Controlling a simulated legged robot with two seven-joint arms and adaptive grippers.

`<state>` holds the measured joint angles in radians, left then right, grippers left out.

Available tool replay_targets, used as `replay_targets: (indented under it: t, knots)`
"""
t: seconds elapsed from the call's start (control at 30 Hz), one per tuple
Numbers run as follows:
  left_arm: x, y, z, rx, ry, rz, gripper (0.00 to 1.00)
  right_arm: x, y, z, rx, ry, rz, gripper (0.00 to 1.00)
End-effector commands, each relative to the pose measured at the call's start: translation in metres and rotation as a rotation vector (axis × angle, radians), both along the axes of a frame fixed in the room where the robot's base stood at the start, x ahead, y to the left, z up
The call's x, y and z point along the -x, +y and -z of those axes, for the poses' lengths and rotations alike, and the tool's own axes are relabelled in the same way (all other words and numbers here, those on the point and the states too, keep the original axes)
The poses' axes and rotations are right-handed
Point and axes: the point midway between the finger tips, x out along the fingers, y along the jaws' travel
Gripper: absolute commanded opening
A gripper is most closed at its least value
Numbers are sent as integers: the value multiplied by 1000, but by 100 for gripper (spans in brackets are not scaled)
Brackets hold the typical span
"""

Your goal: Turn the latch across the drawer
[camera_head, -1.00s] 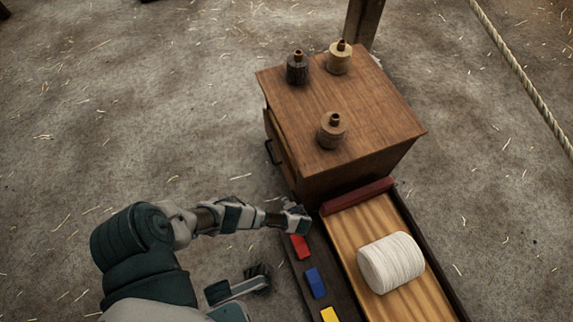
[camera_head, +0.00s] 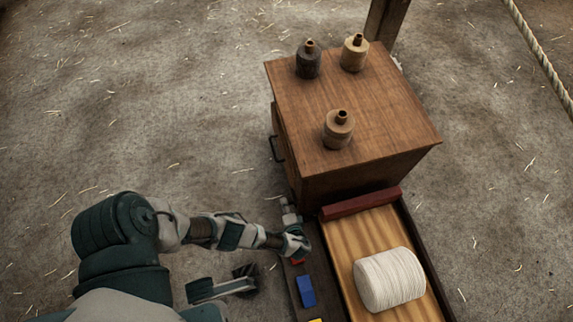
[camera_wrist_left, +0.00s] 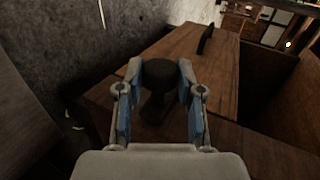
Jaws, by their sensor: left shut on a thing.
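The brown wooden cabinet (camera_head: 345,105) stands right of centre in the head view. Its drawer front faces left and carries a black handle (camera_head: 276,148). The wrist view shows the wooden drawer front (camera_wrist_left: 185,55) and the handle (camera_wrist_left: 205,38) beyond my fingers. My left gripper (camera_head: 289,212) is low at the cabinet's near left corner. In the wrist view its fingers (camera_wrist_left: 160,98) are closed on the dark, round-ended latch (camera_wrist_left: 160,73). The latch's lower part is in shadow, and I cannot tell how far it is turned. My right gripper is not in view.
Three bottles, one dark (camera_head: 308,60), one pale (camera_head: 354,53) and one brown (camera_head: 338,129), stand on the cabinet. In front lie a tray with a white spool (camera_head: 389,279), a red bar (camera_head: 361,203) and a blue block (camera_head: 306,291). The floor at left is clear.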

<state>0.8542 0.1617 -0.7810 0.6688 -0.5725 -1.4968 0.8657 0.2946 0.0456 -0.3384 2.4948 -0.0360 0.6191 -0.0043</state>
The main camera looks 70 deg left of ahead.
Motion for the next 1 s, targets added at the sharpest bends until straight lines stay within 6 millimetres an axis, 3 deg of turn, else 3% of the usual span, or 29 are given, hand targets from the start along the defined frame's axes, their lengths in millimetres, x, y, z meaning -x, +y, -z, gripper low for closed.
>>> replay_targets:
  t: [0.23, 0.27, 0.33, 0.37, 0.73, 1.0]
  knots:
    - [0, -6, 3, 15, 0, 5, 1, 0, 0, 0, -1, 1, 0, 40]
    - [0, -6, 3, 15, 0, 5, 41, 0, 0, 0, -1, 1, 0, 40]
    - [0, -6, 3, 14, 0, 5, 59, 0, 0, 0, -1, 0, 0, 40]
    - [0, -6, 3, 14, 0, 5, 61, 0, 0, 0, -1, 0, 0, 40]
    - [1, -8, -1, 8, -1, 3, 61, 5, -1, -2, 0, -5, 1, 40]
    - [4, -56, -23, 12, -1, 4, 61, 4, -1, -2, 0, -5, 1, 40]
